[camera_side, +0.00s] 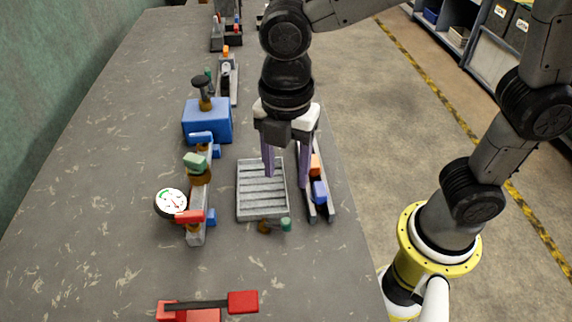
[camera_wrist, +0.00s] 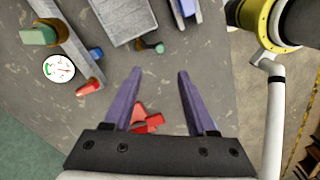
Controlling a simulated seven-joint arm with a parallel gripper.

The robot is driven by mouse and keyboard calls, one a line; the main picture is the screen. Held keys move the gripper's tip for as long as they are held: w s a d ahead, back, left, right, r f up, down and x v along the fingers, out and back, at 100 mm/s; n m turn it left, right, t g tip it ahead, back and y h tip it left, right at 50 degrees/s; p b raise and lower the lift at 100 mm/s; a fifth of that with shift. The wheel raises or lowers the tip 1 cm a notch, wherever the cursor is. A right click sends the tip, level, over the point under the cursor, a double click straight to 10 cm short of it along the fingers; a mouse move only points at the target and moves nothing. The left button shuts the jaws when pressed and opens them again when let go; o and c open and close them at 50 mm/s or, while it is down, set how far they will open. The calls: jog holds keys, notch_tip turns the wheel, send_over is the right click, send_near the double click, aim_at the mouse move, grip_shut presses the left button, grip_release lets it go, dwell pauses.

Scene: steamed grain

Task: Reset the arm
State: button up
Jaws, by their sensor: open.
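My gripper (camera_side: 286,178) hangs pointing down over the grey slatted tray (camera_side: 240,205) in the side view. Its two purple fingers are apart with nothing between them. In the wrist view my gripper (camera_wrist: 159,72) is also open, with bare table between the fingertips. The tray (camera_wrist: 97,12) shows at the top of that view. In the side view the fingers hide part of the tray's right side. I cannot tell exactly how high the fingertips are above it.
Right of the tray is a narrow rail (camera_side: 329,214) with orange and blue blocks. Left are a gauge (camera_side: 171,203) and a blue box (camera_side: 207,122). A red-handled piece (camera_side: 243,301) lies at the front.

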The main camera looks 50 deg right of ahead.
jog(key=s+d+r+m+t, duration=0.1)
jog(key=d+r+m+t, duration=0.1)
jog(key=d+r+m, duration=0.3)
jog(key=s+d+r+m+t, duration=0.1)
jog(key=d+m, duration=0.1)
jog(key=d, duration=0.6)
jog(key=s+d+f+m+t, duration=0.2)
jog(key=s+d+m, duration=0.3)
jog(key=m, duration=0.9)
jog(key=shift+s+d+f+t, duration=0.25)
jog(key=shift+s+f+t, duration=0.1)
jog(key=shift+s, duration=0.75)
